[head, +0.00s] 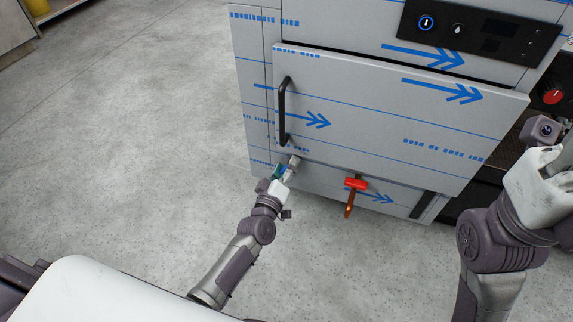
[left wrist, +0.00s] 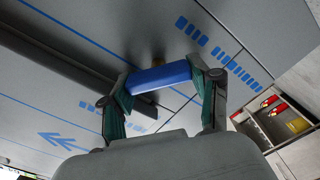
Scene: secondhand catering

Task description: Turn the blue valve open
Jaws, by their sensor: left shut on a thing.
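The blue valve handle (left wrist: 160,77) is a short blue bar on a brass-coloured stem at the grey appliance front in the left wrist view. My left gripper (left wrist: 162,84) is shut on it, with one green-padded finger at each end of the bar. In the head view my left gripper (head: 285,172) is at the lower left of the appliance (head: 400,110), below the door handle, and hides most of the blue valve. My right arm is at the right edge of the head view; its fingers do not show clearly.
A red valve handle (head: 356,184) on a copper pipe sits to the right of my left gripper. A red knob (head: 552,96) is at the far right. The floor on the left is clear.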

